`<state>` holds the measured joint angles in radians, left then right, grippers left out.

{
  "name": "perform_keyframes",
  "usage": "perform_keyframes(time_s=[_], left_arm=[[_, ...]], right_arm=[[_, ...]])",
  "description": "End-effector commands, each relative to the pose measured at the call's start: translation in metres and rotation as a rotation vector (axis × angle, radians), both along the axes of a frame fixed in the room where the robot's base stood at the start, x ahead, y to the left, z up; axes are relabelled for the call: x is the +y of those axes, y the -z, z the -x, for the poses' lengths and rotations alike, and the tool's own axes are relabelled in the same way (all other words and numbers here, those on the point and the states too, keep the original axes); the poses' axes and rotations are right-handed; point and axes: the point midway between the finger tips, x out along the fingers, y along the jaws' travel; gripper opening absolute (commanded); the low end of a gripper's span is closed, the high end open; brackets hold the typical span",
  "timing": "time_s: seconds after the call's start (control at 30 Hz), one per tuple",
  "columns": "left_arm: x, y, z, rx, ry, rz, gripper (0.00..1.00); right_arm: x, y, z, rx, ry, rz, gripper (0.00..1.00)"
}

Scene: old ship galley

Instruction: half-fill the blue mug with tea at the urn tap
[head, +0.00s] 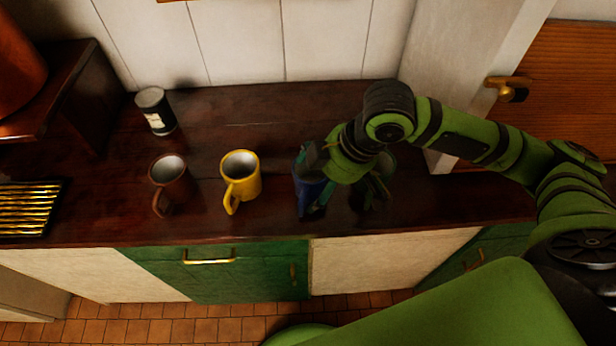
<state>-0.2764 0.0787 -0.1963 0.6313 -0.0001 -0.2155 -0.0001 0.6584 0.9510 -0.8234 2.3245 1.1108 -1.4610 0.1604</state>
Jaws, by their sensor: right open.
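The blue mug (306,192) stands on the dark wooden counter, right of the yellow mug, partly covered by my right gripper. My right gripper (318,190) is at the mug with its fingers open; one finger shows by the mug's right side. I cannot tell whether it touches the mug. The mug's handle and inside are hidden. A copper vessel (15,62), perhaps the urn, is cut off at the upper left on a raised wooden stand; no tap shows. My left gripper is not in view.
A yellow mug (243,180) and a brown mug (168,182) stand left of the blue mug. A dark canister (156,111) with a white label is behind them. A brass slatted grate (28,207) lies at the far left, below the stand (82,98). The back middle counter is clear.

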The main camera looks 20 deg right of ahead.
Motion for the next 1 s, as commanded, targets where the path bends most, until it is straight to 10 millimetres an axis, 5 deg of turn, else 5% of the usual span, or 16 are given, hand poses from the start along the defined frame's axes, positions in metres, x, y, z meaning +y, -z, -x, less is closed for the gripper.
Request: perform_keyframes(time_s=[0.1,0.2,0.6,0.87,1.0], left_arm=[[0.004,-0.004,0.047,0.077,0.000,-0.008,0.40],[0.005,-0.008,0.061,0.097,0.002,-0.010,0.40],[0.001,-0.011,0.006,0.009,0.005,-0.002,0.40],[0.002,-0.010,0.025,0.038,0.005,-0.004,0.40],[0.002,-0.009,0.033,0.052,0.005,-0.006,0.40]], right_arm=[[0.008,0.012,-0.003,0.003,-0.001,-0.001,0.97],[0.015,0.027,-0.007,0.002,0.000,0.000,0.97],[0.019,0.044,-0.011,-0.003,-0.001,0.001,0.97],[0.019,0.044,-0.011,-0.003,0.000,0.002,0.00],[0.019,0.044,-0.011,-0.003,0.000,0.002,0.00]])
